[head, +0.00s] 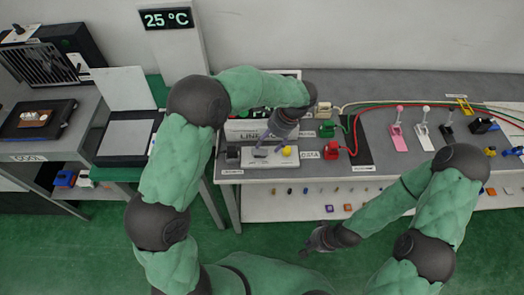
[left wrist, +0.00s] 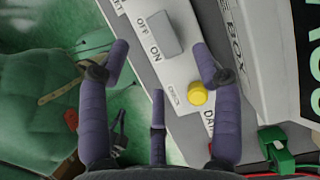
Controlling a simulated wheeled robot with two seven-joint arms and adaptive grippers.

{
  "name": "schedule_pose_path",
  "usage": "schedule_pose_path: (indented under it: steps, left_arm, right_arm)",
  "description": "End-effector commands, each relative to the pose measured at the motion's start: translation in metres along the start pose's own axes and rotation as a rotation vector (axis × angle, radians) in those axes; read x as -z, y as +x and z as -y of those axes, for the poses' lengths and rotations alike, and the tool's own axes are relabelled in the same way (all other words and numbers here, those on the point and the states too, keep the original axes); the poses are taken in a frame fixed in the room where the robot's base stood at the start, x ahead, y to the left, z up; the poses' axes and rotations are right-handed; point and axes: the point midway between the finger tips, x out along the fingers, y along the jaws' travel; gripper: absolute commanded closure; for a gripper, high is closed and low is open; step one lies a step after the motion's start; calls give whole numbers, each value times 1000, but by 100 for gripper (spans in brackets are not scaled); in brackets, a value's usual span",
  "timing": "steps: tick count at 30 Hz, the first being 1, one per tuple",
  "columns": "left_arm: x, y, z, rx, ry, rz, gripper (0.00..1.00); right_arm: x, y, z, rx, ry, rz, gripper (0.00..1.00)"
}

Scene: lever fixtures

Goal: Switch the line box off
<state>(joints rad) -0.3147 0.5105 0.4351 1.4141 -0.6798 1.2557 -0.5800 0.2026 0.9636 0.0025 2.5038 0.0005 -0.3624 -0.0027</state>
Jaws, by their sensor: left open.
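The line box (head: 240,127) is a pale box on the bench, partly covered by my left arm. Its light front panel shows in the left wrist view (left wrist: 180,72), with OFF and ON labels and a grey switch block (left wrist: 158,35) beside them. I cannot tell which label the switch is set to. A yellow button (left wrist: 198,93) sits farther along the panel. My left gripper (left wrist: 161,60) is open and empty, its fingers spread over the panel on either side of the switch, apart from it. My right gripper (head: 318,238) hangs low in front of the bench; its jaws are too small to read.
A red block (head: 331,150) and a green block (head: 327,129) with cables stand right of the line box. Pink and white levers (head: 398,130) stand farther right. A shelf with small parts runs below the bench top. Green floor is clear in front.

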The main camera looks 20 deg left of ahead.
Motion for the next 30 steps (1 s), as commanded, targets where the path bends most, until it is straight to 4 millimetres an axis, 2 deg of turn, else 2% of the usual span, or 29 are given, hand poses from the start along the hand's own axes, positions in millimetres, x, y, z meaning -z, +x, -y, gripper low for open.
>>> schedule_pose_path:
  steps: [1, 3, 9, 15, 23, 24, 30]
  left_arm:
    - [0, 13, 0, -2, 0, 1, 35]
    - [0, 25, 0, -2, 0, 0, 35]
    - [0, 52, 0, -1, -1, 0, 35]
    - [0, 63, 0, 0, -2, -2, 35]
    - [0, 64, 0, 0, -1, -2, 35]
    - [0, 64, 0, 0, -1, -2, 38]
    - [0, 64, 0, 0, -1, -1, 92]
  right_arm:
    - [0, 5, -2, 0, 0, 0, 100]
    - [0, 9, -3, 0, 0, 0, 100]
    - [1, 16, -6, 0, 0, 0, 100]
    - [1, 18, -6, 0, 0, 0, 100]
    - [1, 18, -6, 0, 0, -1, 100]
    - [1, 18, -6, 0, 0, -1, 100]
    - [1, 18, -6, 0, 0, -1, 100]
